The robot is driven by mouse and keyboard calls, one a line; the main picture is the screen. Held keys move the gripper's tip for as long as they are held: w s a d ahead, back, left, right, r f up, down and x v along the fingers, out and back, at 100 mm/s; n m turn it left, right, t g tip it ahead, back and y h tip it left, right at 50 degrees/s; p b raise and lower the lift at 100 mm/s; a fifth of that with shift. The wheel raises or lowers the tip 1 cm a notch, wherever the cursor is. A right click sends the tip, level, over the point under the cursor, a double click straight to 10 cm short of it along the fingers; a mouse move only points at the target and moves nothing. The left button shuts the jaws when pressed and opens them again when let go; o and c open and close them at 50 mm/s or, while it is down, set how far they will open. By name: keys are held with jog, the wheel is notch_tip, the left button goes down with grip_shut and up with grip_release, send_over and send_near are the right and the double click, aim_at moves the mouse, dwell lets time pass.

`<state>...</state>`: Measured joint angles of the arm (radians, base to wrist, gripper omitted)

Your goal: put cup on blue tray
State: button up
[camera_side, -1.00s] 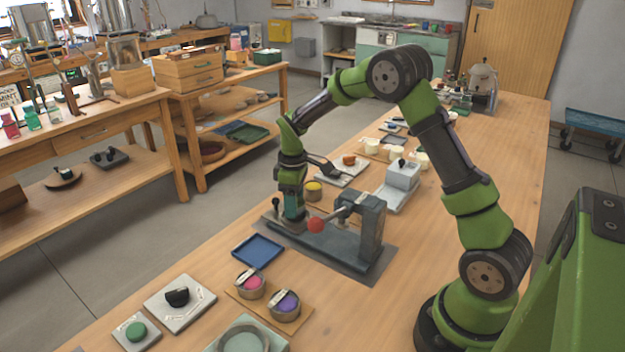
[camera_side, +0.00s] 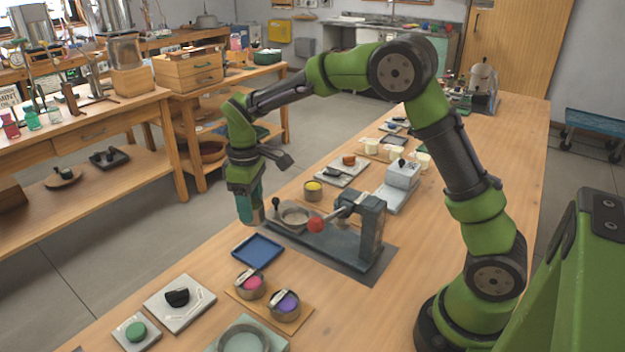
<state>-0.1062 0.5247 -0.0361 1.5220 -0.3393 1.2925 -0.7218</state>
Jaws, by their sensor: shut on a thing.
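The cup (camera_side: 249,212) looks teal and is in my gripper (camera_side: 247,196), which is shut on it at the left edge of the table. The fingers are small here and their exact hold is hard to make out. The cup looks roughly upright, in the air. The blue tray (camera_side: 257,251) lies empty and flat on the table, just below the cup in the picture. The cup is apart from the tray.
A grey press-like device (camera_side: 368,235) with a red-knobbed lever (camera_side: 316,225) and a round holder (camera_side: 294,216) stands to the right of the cup. Pots of pink (camera_side: 250,284) and purple (camera_side: 286,303) stand in front of the tray. A yellow pot (camera_side: 313,189) stands behind.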

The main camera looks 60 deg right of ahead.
notch_tip(320, 180, down, 10)
jog(key=shift+d+r, duration=0.1)
dwell(0.4)
jog(key=shift+f, duration=0.2)
jog(key=o, duration=1.2)
jog(key=shift+r, duration=0.1)
